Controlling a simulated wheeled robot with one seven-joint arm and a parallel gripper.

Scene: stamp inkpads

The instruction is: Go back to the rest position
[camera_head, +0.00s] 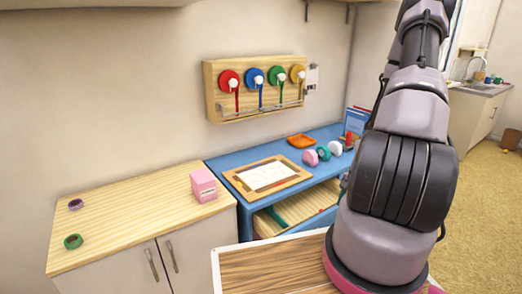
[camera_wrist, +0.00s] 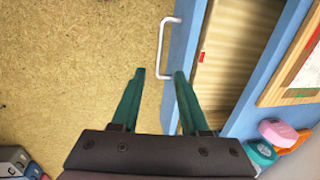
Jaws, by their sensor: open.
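My gripper (camera_wrist: 158,76) shows in the wrist view with two green fingers spread apart and nothing between them. It hangs over the tan floor beside the blue table's side. A white handle (camera_wrist: 165,42) on the blue drawer front (camera_wrist: 187,40) lies just beyond the fingertips. I cannot tell the exact gap between handle and fingers. The drawer (camera_wrist: 217,55) appears pulled out, with a small red item inside. In the head view the open drawer (camera_head: 300,208) shows under the blue table (camera_head: 232,180). My arm rises at the right and hides the gripper there.
On the blue table are a framed board (camera_head: 240,187), an orange tray (camera_head: 301,141) and several stamps. A pink box (camera_head: 203,185) and two tape rolls sit on the wooden cabinet (camera_head: 130,215). Colored reels (camera_head: 228,80) hang on the wall. Open floor (camera_head: 480,200) lies right.

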